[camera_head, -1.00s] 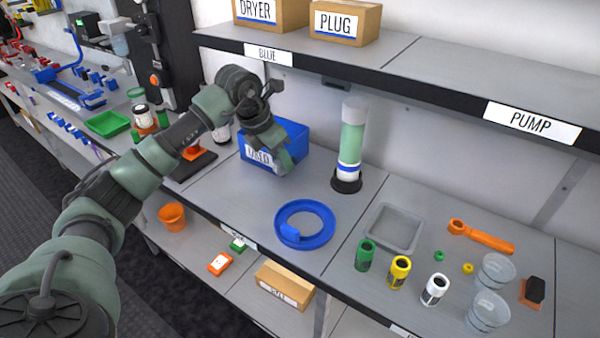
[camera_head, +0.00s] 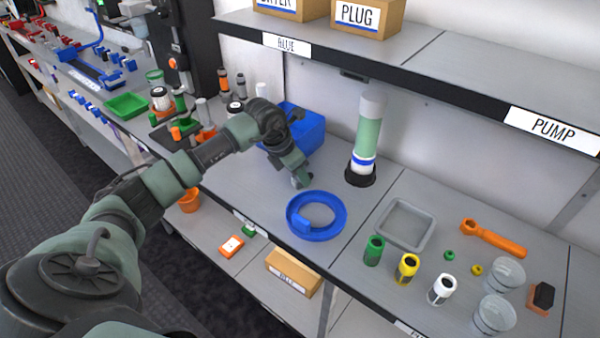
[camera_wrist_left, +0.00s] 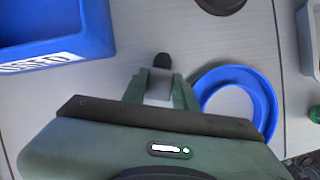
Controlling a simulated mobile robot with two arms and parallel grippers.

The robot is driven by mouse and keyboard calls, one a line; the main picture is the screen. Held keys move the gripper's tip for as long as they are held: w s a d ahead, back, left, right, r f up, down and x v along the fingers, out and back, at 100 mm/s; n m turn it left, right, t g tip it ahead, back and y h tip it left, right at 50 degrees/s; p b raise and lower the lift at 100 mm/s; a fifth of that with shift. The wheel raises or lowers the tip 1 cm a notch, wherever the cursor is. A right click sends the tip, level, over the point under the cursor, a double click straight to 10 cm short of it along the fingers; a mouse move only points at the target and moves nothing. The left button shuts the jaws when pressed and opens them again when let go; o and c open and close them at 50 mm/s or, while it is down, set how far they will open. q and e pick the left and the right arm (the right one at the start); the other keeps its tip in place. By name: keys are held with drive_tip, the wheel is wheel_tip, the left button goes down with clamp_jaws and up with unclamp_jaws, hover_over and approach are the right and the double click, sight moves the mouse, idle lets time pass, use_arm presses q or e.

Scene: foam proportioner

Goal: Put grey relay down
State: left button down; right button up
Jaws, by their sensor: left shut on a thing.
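My left gripper (camera_head: 298,178) is low over the grey counter, between the blue bin (camera_head: 308,132) and the blue ring (camera_head: 346,214). It is shut on a small grey relay (camera_head: 302,182), which is mostly hidden by the fingers. In the left wrist view the light grey relay (camera_wrist_left: 159,88) sits between the green fingers, with a dark tip beyond it. I cannot tell whether the relay touches the counter. My right gripper is not in view.
The blue bin, labelled USED (camera_wrist_left: 50,35), is beside the gripper. A green-and-white cylinder (camera_head: 367,135) on a black base stands behind the ring. A grey tray (camera_head: 387,234) and several small bottles are farther right. Bare counter lies around the gripper.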

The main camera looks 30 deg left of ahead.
use_arm(q)
drive_tip(key=c, duration=1.5)
unclamp_jaws()
drive_tip(key=shift+f, duration=0.15)
drive_tip(key=o, duration=0.4)
